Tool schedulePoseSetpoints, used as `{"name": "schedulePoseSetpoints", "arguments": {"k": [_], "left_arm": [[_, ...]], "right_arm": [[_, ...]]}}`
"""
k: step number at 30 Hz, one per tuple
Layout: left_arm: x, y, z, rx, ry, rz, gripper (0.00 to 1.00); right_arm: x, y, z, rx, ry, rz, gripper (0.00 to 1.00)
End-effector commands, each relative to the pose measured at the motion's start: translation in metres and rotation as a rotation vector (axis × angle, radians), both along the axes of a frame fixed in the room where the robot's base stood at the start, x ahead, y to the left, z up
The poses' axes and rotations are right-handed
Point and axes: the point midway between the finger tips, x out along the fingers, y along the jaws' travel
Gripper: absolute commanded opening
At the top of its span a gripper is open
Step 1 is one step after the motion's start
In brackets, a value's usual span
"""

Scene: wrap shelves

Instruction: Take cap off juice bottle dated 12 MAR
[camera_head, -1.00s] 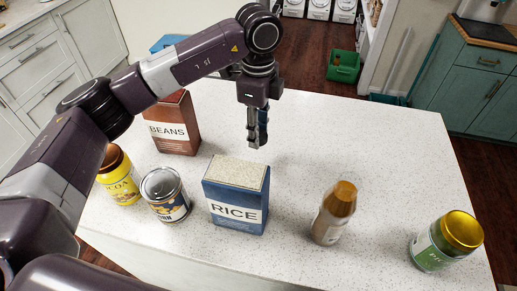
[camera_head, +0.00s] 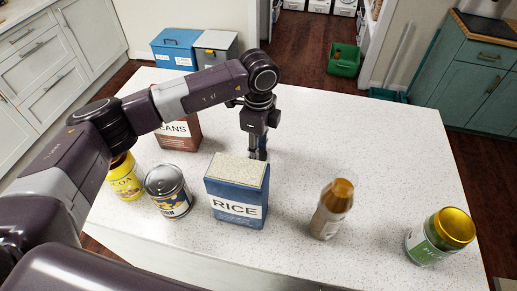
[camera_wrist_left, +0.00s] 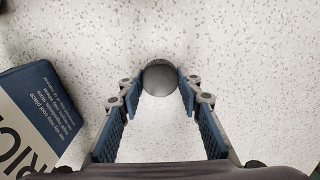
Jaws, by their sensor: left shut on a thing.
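A bottle (camera_head: 327,218) with brown contents and an orange-brown cap (camera_head: 342,190) stands upright on the counter, right of the rice box; I cannot read a date on it. My left gripper (camera_head: 258,155) points down just behind the rice box, away from that bottle. In the left wrist view its blue-padded fingers (camera_wrist_left: 160,92) are shut on a dark grey round thing (camera_wrist_left: 160,77) at their tips. I cannot tell whether this is a cap or what is beneath it. My right gripper is not in view.
The blue rice box (camera_head: 236,205) stands close in front of the gripper. Left are a beans box (camera_head: 180,142), a corn can (camera_head: 168,192) and a yellow jar (camera_head: 126,180). A green jar with gold lid (camera_head: 440,237) stands far right. The counter (camera_head: 370,130) behind the bottle is clear.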

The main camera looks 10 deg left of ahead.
Motion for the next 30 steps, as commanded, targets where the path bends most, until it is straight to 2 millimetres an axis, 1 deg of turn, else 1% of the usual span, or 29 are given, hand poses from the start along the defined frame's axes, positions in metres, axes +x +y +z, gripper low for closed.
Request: {"name": "schedulePoseSetpoints", "arguments": {"k": [1, 2, 6, 14, 17, 19, 23, 30], "left_arm": [[0.0, 0.0, -0.004, 0.0, 0.0, 0.0, 0.04], [0.0, 0.0, -0.002, 0.0, 0.0, 0.0, 0.35], [0.0, 0.0, -0.002, 0.0, 0.0, 0.0, 0.5], [0.0, 0.0, -0.001, 0.0, 0.0, 0.0, 0.5], [0.0, 0.0, 0.004, 0.0, 0.0, 0.0, 0.5], [0.001, 0.0, 0.009, -0.001, -0.002, 0.0, 0.5], [0.001, 0.0, 0.033, -0.002, -0.005, 0.001, 0.5], [0.001, 0.0, 0.085, -0.001, -0.005, 0.0, 0.5]], "right_arm": [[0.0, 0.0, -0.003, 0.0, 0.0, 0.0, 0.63], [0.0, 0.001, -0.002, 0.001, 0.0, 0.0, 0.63], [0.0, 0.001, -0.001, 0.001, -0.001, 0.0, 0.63], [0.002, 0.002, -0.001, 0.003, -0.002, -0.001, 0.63], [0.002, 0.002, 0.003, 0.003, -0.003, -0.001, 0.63], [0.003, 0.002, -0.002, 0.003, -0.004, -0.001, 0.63], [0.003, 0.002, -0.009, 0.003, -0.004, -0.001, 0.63], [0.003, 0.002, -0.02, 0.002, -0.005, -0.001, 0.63]]}}
